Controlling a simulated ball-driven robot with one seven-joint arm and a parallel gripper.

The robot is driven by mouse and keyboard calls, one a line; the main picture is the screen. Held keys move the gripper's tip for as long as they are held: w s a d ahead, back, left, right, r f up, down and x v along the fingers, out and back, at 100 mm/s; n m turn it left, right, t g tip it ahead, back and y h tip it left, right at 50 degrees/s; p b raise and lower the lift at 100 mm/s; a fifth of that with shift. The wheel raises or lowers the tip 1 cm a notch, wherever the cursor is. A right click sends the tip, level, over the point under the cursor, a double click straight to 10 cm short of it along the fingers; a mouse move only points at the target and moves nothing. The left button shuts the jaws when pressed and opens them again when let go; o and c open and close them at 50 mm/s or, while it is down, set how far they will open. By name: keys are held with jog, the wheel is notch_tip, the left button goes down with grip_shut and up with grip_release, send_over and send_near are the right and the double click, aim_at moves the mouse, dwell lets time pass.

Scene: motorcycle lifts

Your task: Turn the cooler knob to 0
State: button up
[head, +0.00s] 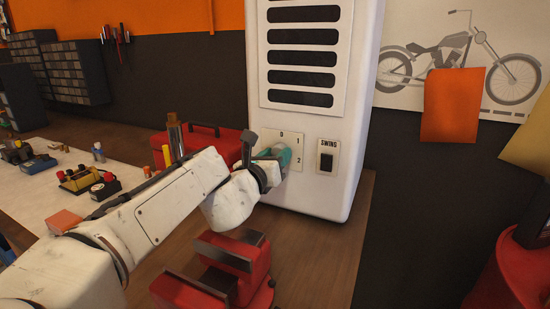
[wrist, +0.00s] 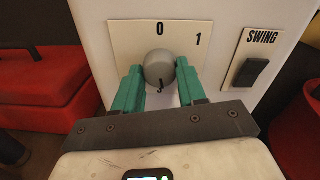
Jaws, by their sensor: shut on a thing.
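The white cooler (head: 318,125) stands upright on the wooden bench top. Its round grey knob (wrist: 159,68) sits on a cream dial plate (wrist: 125,37), with 0 above it and 1 to the upper right. In the head view the plate also shows a 2 at lower right. My gripper (wrist: 158,73) has its two teal fingers on either side of the knob, shut on it. In the head view my gripper (head: 279,157) covers the knob. A small dark mark shows at the knob's lower edge; I cannot tell which way the knob points.
A SWING switch (head: 326,160) is to the right of the dial. A red vise (head: 232,268) stands in front of the cooler, below my arm. A red toolbox (head: 203,141) is at left behind my arm. Small parts and tools lie on the bench at far left.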

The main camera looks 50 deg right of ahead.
jog(key=n+p, duration=0.1)
jog(key=n, duration=0.3)
jog(key=shift+r, duration=0.1)
jog(key=n+p, duration=0.2)
jog(key=n, duration=0.2)
jog(key=shift+n, duration=0.4)
jog(key=n+p, duration=0.1)
jog(key=n, duration=0.2)
jog(key=shift+n+p, duration=0.3)
jog(key=shift+p, duration=0.05)
jog(key=n+p, duration=0.2)
jog(key=n, duration=0.2)
jog(key=shift+n, duration=0.3)
jog(key=n+p, duration=0.2)
jog(key=n, duration=0.2)
jog(key=shift+n, duration=0.3)
jog(key=n+p, duration=0.2)
jog(key=n, duration=0.2)
jog(key=shift+a+n+p, duration=0.1)
jog(key=shift+n+p, duration=0.2)
jog(key=shift+f+n+p, duration=0.15)
jog(key=shift+n+p, duration=0.6)
jog(key=shift+n, duration=1.15)
jog(key=shift+f+n+p, duration=0.1)
jog(key=shift+n+p, duration=0.6)
jog(key=shift+n, duration=1.2)
